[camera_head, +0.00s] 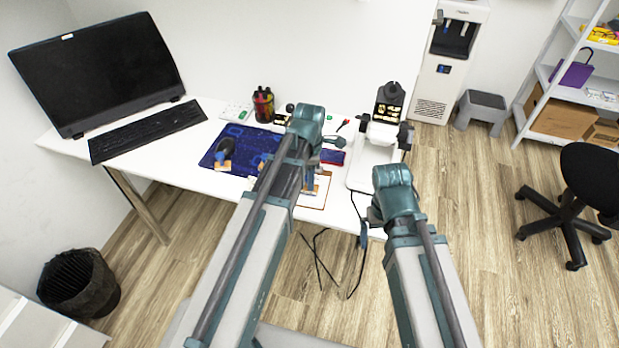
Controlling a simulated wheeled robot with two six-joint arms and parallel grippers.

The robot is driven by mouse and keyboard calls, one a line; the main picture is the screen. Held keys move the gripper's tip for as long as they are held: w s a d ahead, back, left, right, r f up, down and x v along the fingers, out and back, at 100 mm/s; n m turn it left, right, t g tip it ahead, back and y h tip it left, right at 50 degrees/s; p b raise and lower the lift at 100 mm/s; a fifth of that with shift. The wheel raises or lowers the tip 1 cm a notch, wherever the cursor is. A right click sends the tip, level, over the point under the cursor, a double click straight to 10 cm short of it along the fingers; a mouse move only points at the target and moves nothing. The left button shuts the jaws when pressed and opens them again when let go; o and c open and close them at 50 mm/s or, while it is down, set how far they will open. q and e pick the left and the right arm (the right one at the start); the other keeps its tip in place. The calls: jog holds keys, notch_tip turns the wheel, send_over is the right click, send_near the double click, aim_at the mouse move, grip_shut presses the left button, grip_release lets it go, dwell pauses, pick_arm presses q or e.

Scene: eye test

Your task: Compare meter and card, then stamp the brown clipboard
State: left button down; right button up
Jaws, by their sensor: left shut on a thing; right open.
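A brown clipboard (318,203) with white paper lies near the table's front edge, partly hidden by my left arm. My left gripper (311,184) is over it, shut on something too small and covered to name. My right gripper (364,236) is open and apart from the clipboard, at the table's front edge. A white instrument with a black top (389,99), perhaps the meter, stands at the table's right end. A white card-like piece with green marks (237,111) lies at the back; I cannot tell whether it is the card.
The blue mat (211,157) lies mid-table. A small dark red and blue pad (332,157) lies beside my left arm. Cables hang below the front edge.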

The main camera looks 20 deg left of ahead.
pick_arm(q)
jog(key=shift+r+p, duration=2.7)
jog(key=shift+r, duration=0.3)
